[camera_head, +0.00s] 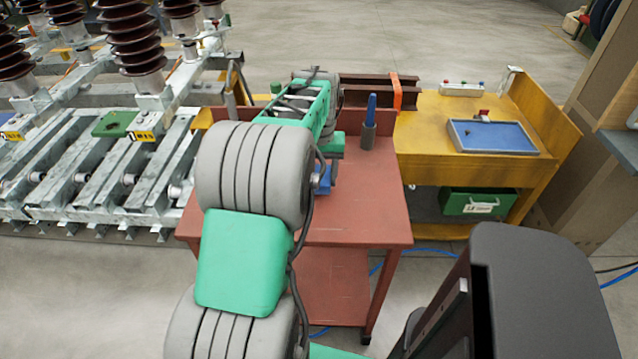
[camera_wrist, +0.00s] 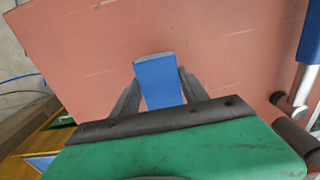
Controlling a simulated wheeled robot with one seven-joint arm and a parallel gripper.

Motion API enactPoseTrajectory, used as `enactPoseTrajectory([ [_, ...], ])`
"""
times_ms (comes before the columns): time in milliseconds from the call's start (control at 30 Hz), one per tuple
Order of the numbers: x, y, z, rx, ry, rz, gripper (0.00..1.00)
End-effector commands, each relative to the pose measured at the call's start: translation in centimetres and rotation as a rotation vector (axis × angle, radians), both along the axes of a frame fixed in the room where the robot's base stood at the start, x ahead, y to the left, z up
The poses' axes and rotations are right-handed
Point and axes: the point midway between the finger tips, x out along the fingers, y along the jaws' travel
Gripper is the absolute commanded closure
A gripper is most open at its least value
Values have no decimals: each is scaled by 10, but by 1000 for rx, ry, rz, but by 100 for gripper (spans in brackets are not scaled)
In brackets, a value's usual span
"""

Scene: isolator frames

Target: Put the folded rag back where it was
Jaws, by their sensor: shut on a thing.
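The folded rag is a small blue block-like piece (camera_wrist: 158,80), seen in the wrist view between the two grey fingers of my gripper (camera_wrist: 158,92). My gripper is shut on it. Behind it is the red-brown tabletop (camera_wrist: 90,50); I cannot tell whether the rag touches it. In the head view a bit of blue, likely the rag (camera_head: 322,180), shows beside my arm over the red table (camera_head: 365,205). My arm hides most of my gripper there.
A blue-topped tool in a grey holder (camera_head: 368,137) stands upright on the table, right of my arm. Brown beams with an orange band (camera_head: 397,92) lie behind. A yellow bench (camera_head: 420,130) holds a blue tray (camera_head: 492,136). The table's front right is clear.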

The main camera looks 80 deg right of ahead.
Motion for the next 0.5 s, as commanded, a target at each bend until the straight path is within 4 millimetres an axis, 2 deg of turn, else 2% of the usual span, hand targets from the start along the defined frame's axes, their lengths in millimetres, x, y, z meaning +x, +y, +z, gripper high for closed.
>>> enactPoseTrajectory([
  [33,1,2,-13,7,1,2,86],
  [133,2,1,-25,4,0,2,86],
  [467,2,1,-29,3,0,2,86],
  [500,2,1,-28,2,0,2,45],
])
